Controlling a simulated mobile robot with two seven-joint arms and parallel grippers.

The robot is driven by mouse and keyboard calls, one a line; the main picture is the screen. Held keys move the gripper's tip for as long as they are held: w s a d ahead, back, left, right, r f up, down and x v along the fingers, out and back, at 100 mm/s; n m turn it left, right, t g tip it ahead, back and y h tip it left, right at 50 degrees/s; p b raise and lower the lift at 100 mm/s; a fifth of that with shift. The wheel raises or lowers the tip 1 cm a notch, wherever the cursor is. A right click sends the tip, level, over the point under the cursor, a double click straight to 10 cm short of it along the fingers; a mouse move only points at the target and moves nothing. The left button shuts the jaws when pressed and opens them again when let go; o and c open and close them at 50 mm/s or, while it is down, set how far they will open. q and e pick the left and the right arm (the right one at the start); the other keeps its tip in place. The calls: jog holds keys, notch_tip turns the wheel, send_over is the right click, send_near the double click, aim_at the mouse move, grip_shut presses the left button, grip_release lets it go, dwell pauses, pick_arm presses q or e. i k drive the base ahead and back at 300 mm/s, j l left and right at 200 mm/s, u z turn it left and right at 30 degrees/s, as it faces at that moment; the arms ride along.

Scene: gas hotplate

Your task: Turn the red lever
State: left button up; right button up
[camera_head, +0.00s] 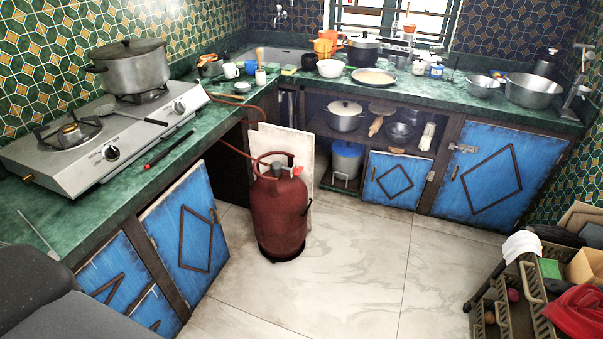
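A red gas cylinder (279,212) stands upright on the floor in the middle of the view. A grey regulator (278,168) sits on its top inside the collar, with a small red part (297,171) at its right side. This may be the red lever, but it is too small to tell its shape or position. An orange hose (232,148) runs from the cylinder top up toward the counter. The gas hotplate (108,140) is on the left counter, with a small orange-red piece (27,178) at its near left corner. Neither gripper is in view.
A lidded pot (128,72) stands on the hotplate's far burner. The green counter (165,150) edge and blue cabinets (188,235) lie left of the cylinder. A rack (515,305) is at lower right. The pale tiled floor (350,270) in front is clear.

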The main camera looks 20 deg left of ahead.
aim_at(296, 172)
jog(key=i+l, duration=0.2)
jog(key=i+l+u, duration=0.1)
jog(key=l, duration=0.35)
jog(key=i+l, duration=0.3)
